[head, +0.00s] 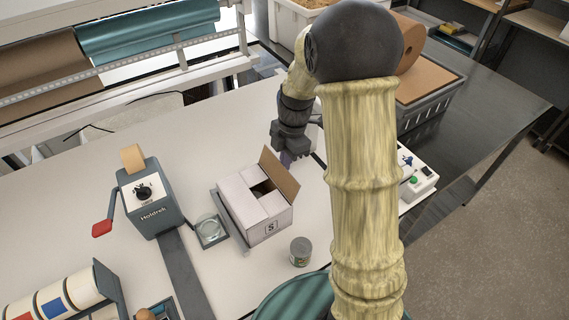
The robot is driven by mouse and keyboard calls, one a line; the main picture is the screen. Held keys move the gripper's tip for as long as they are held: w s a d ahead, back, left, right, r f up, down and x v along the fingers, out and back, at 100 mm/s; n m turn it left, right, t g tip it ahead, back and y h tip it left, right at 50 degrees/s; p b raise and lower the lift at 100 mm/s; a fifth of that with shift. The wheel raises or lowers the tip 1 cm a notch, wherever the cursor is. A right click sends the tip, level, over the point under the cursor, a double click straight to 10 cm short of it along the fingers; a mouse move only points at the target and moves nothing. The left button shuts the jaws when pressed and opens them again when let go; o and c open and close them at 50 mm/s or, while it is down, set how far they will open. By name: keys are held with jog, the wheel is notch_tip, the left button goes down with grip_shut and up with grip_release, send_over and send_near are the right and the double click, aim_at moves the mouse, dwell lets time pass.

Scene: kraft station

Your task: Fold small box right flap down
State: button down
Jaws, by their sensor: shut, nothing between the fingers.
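The small box (270,229) is white outside with brown inner faces and stands on the white table, with an "S" mark on its front. Its right flap (280,174) stands up, tilted, showing its brown inner side. The left and front flaps lie across the top, and a dark gap is open between them and the upright flap. My gripper (287,160) is just behind and above the raised flap. Its fingers point down and look shut and empty. Whether they touch the flap I cannot tell.
A grey tape dispenser (150,200) with a red handle stands left. A small glass dish (209,229) sits beside the box, and a tin can (300,251) stands in front. A control box with a green button (416,182) is at right. Bare table lies behind the box.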

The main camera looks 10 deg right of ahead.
jog(key=shift+s+a+r, duration=0.1)
jog(key=shift+s+a, duration=0.2)
jog(key=shift+a, duration=0.55)
jog(key=shift+s+a, duration=0.3)
jog(key=shift+a, duration=0.55)
jog(key=shift+s+a+f+b, duration=0.25)
jog(key=shift+a+f+b, duration=0.05)
jog(key=shift+a, duration=0.4)
jog(key=shift+s+a+f+b, duration=0.25)
jog(key=shift+a, duration=0.4)
jog(key=shift+a+f+b, duration=0.2)
jog(key=shift+f+b, duration=0.25)
jog(key=shift+f, duration=0.1)
jog(key=shift+s+a+f, duration=0.1)
jog(key=shift+a+f, duration=0.1)
